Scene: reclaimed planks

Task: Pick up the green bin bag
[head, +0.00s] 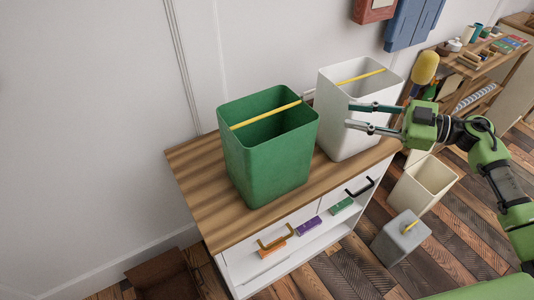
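A green open-topped bin (268,165) stands upright on the wooden top of a white cabinet, with a yellow strip (265,114) running across its opening. I cannot tell whether a separate green bag lines it; the inside looks green and its bottom is hidden. My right gripper (348,115) reaches in from the right, its two fingers apart and empty. It overlaps the white bin (335,137) in the picture, to the right of the green bin and apart from it. My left gripper is not in view.
The white bin also has a yellow strip. The cabinet (195,168) has handles and coloured labels on its front. A cream bin (422,187) and a grey block-like bag (400,238) with a yellow tie are on the plank floor. A shelf (490,75) with small items stands at right.

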